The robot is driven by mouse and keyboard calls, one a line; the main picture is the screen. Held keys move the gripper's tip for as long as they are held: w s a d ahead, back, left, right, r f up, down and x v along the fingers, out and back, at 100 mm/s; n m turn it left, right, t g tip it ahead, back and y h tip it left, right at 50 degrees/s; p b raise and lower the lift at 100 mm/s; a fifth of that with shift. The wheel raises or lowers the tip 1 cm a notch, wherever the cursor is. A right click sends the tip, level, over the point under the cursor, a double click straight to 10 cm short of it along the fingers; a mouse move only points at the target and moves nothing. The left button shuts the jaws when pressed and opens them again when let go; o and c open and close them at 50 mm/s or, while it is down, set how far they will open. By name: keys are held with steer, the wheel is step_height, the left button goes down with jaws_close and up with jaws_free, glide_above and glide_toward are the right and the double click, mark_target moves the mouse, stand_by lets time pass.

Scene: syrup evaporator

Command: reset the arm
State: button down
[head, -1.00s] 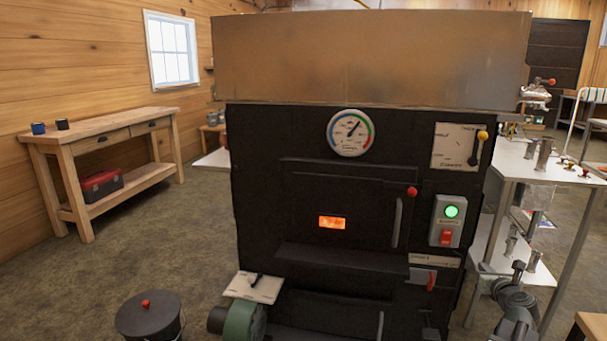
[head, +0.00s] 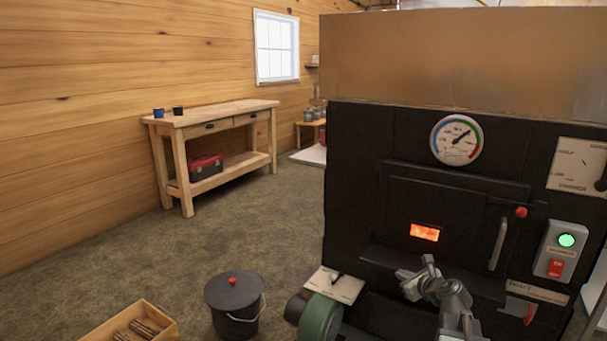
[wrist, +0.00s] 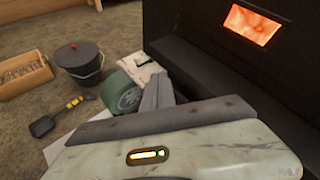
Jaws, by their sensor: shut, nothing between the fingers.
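My gripper (head: 418,277) is in front of the black evaporator (head: 375,190), low and near its lower front ledge. Its fingers are shut with nothing held. In the wrist view my gripper (wrist: 158,105) fills the lower middle, with the evaporator's glowing firebox window (wrist: 253,24) at the upper right. That window also shows in the head view (head: 425,232), below the round dial gauge (head: 456,139).
A lidded black bucket (head: 235,302) and a wooden box of firewood (head: 133,335) stand on the floor at left. A shovel (wrist: 60,115) lies on the floor. A workbench (head: 215,122) is against the wall; floor before it is clear.

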steer(key=s+a+f+n+g+y, duration=0.1)
steer(key=s+a+f+n+g, duration=0.15)
steer(key=a+n, duration=0.4)
steer(key=s+a+f+n+g+y, duration=0.1)
steer(key=a+f+n+g, duration=0.15)
steer(key=a, duration=0.75)
steer(key=s+a+f+n+g, duration=0.1)
steer(key=s+a+f+n, duration=0.1)
steer(key=a+f+n, duration=0.5)
steer(key=s+d+f+n+g+h, duration=0.15)
steer(key=s+n+g+h, duration=0.4)
steer(key=s+n, duration=0.8)
step_height(320, 180, up, 34)
steer(key=n+g+y+p, duration=0.1)
steer(key=p, duration=3.3)
steer(key=shift+w+r+y, duration=0.15)
steer(key=shift+w+y, duration=0.1)
steer(key=shift+y, duration=0.1)
steer(key=shift+d, duration=0.1)
